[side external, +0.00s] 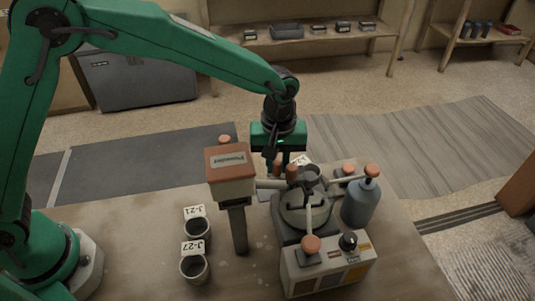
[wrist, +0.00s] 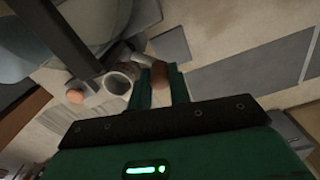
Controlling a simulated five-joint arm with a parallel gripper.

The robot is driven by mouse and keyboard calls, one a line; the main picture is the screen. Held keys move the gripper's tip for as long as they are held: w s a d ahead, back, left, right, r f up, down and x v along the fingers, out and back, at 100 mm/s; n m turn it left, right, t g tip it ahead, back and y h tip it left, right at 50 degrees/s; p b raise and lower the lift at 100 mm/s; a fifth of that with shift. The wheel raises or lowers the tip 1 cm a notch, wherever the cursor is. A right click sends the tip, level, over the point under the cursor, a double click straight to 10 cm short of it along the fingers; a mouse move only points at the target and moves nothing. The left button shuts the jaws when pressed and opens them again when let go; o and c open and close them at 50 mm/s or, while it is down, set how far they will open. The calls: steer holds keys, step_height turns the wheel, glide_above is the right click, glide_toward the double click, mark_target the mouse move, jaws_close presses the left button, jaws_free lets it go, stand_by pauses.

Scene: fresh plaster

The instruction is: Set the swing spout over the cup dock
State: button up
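The machine (side external: 306,207) has a round top and several brown-knobbed levers. A pale horizontal pipe (side external: 268,184), which looks like the swing spout, runs between the machine and the labelled box's post. My gripper (side external: 277,166) points down over this pipe. In the wrist view my gripper (wrist: 161,82) has a brown knob (wrist: 160,72) between its fingers, filling the gap. The pipe (wrist: 142,58) lies just beyond it. A pale round opening (wrist: 118,84) is beside the left finger. I cannot make out which part is the cup dock.
A brown-topped box (side external: 230,165) on a post stands close left of my gripper. A grey-blue bottle (side external: 361,203) is right of the machine. The table's front left is fairly clear.

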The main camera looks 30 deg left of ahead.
jaws_close()
steer(key=shift+w+m, duration=0.15)
steer(key=shift+m, duration=0.25)
steer(key=w+d+m, duration=0.1)
steer(key=m, duration=0.4)
steer(key=w+d+m, duration=0.2)
steer(key=m, duration=0.4)
steer(key=w+d+m, duration=0.1)
steer(key=d+m, duration=0.1)
steer(key=m, duration=0.4)
steer(key=shift+w+r, duration=0.1)
steer(key=shift+w, duration=0.05)
steer(key=o, duration=0.8)
jaws_free()
steer(key=shift+c, duration=0.2)
